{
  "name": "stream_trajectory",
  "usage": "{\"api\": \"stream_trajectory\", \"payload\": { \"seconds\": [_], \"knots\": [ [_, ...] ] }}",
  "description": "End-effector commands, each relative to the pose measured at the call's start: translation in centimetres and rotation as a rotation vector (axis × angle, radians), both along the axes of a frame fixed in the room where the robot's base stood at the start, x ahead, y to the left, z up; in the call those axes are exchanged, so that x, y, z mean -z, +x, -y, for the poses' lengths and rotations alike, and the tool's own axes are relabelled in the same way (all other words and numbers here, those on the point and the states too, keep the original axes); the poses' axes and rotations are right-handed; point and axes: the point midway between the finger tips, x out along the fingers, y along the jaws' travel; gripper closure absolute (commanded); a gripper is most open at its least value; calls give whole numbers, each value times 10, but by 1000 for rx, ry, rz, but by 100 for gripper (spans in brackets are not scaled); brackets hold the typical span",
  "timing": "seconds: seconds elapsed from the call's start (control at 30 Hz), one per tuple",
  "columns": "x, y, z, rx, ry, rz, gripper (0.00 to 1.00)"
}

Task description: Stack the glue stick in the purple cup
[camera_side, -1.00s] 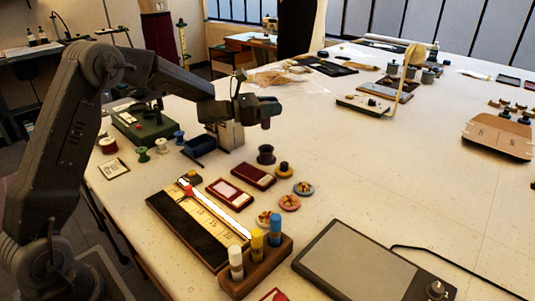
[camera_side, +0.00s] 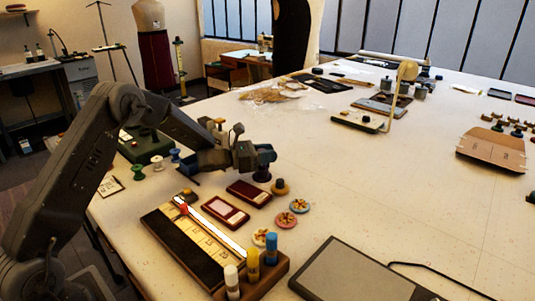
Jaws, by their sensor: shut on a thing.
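The purple cup (camera_side: 262,174) looks like a small dark purple vessel standing on the table, left of and behind the yellow-topped round piece. My gripper (camera_side: 262,157) is directly above it, pointing down, and its jaws cover the cup's upper part. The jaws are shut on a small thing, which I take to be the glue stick. That thing is hidden between the jaws and the cup, so I cannot tell whether it is inside the rim.
A wooden holder (camera_side: 262,284) with white, yellow and blue sticks stands in front. A ruler tray (camera_side: 195,240), two dark red boxes (camera_side: 226,211) and round pieces (camera_side: 285,219) lie nearby. A grey tablet (camera_side: 355,272) is front right.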

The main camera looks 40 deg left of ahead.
Motion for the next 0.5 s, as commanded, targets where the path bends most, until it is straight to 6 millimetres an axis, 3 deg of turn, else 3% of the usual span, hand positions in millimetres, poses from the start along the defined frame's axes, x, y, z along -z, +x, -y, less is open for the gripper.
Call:
{"api": "stream_trajectory", "payload": {
  "seconds": [0.2,0.23,0.5],
  "knots": [
    [7,0,0,0,1,-1,94],
    [7,0,0,0,1,-1,69],
    [6,0,0,0,1,-1,45]
  ]
}}
